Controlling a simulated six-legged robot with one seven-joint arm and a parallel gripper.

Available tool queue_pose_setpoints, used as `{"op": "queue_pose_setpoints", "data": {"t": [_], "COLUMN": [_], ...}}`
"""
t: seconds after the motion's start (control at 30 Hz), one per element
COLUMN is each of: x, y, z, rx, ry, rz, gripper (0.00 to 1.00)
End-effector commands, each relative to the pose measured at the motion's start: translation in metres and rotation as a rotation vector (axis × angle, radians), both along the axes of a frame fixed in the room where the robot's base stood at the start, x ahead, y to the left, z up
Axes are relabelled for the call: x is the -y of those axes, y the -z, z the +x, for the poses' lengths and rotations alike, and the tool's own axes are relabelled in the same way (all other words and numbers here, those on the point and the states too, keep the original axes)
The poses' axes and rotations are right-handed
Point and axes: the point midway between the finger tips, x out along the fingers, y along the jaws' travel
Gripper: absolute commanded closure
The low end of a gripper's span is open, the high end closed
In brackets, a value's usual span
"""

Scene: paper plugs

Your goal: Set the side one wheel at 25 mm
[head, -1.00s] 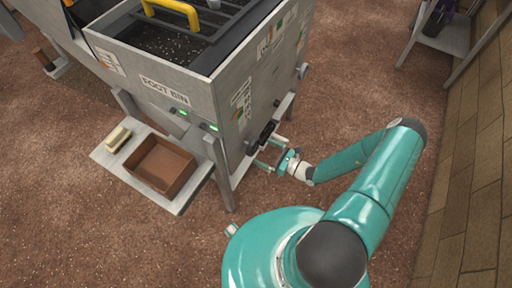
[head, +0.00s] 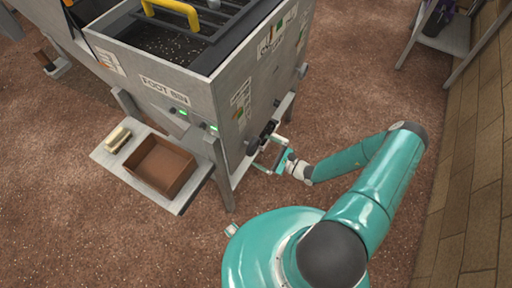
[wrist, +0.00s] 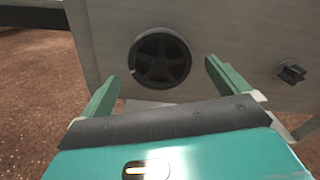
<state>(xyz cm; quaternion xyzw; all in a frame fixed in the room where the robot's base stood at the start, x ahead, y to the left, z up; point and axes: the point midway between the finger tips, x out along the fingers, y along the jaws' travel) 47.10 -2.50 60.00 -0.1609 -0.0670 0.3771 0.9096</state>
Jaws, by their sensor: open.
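The side wheel (wrist: 160,59) is a round black spoked wheel on the grey side panel of the bin. It has a small light mark at its left rim in the wrist view. In the head view the wheel (head: 268,130) is seen edge-on, low on the bin's right side. My gripper (wrist: 163,82) is open, with one green finger on each side below the wheel. The jaws look empty. In the head view my gripper (head: 268,155) is close to the panel near the wheel. I cannot tell if a finger touches anything. No 25 mm scale is readable.
A small black knob (wrist: 291,73) sits on the panel right of the wheel. The bin (head: 205,110), labelled FOOT BIN, has two green lights. A brown tray (head: 161,167) stands on a shelf at its front. A brick wall (head: 475,150) is at right. Open ground lies between.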

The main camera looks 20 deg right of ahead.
Motion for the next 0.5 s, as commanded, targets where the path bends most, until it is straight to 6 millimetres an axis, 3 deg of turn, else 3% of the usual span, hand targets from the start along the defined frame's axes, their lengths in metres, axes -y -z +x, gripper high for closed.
{"op": "queue_pose_setpoints", "data": {"t": [0.5], "x": [-0.017], "y": [0.0], "z": [0.017], "rx": [-0.001], "ry": [0.0], "rz": [0.001], "gripper": [0.0]}}
